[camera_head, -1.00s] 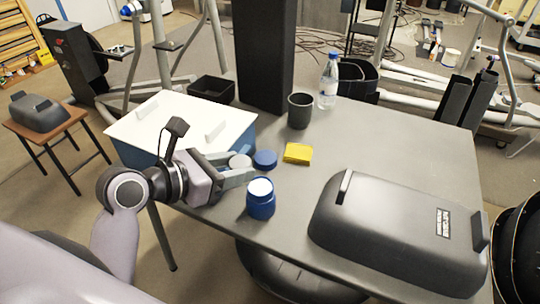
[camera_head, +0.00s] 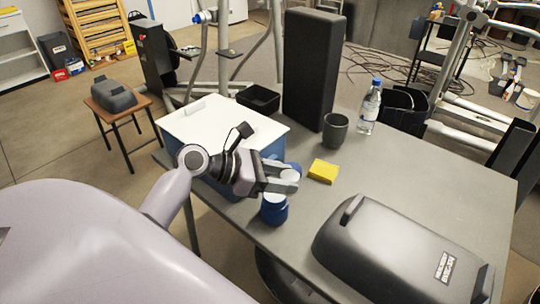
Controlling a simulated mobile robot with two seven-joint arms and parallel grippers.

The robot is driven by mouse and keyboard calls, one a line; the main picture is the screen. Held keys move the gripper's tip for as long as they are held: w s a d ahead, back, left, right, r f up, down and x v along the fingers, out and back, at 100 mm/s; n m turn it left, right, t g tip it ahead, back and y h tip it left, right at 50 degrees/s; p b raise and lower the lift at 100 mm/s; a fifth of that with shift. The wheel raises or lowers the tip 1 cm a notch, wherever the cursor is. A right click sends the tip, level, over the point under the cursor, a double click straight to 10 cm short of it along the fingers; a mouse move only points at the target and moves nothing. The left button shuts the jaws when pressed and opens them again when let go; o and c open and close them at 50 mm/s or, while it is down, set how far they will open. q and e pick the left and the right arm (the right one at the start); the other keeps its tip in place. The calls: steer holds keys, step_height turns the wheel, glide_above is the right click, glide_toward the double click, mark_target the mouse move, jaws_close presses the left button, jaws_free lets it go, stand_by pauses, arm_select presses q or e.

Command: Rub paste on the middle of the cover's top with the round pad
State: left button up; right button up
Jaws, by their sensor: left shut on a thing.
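The cover (camera_head: 400,248) is a dark grey shell lying on the grey table at the lower right, with a raised lug at each end and a label on its side. My left gripper (camera_head: 287,182) is shut on the round pad (camera_head: 289,175), a pale disc partly hidden by the fingers. It is near the open blue jar (camera_head: 274,212), close above its white top; I cannot tell whether the pad touches the paste. The cover is to the right, apart from the gripper. My right gripper is not in view.
A blue lid (camera_head: 296,168) is partly hidden behind the gripper. A yellow sponge (camera_head: 323,171), dark cup (camera_head: 335,130) and water bottle (camera_head: 369,107) stand on the table. A white-topped blue box (camera_head: 215,123) is at the left. The table between sponge and cover is clear.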

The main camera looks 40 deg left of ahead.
arm_select(q)
steer(key=a+f+b, duration=0.1)
steer(key=b, duration=0.1)
steer(key=w+a+f+b, duration=0.1)
steer(key=a+b, duration=0.1)
steer(key=a+f+b, duration=0.1)
steer(key=f+b, duration=0.1)
steer(key=shift+w+a, duration=0.25)
steer(key=shift+a, duration=0.15)
steer(key=shift+f+b, duration=0.25)
steer(key=shift+b, duration=0.4)
steer(key=shift+f+b, duration=0.4)
steer(key=shift+b, duration=0.5)
steer(key=shift+f, duration=0.35)
steer(key=shift+f, duration=0.2)
stand_by(0.3)
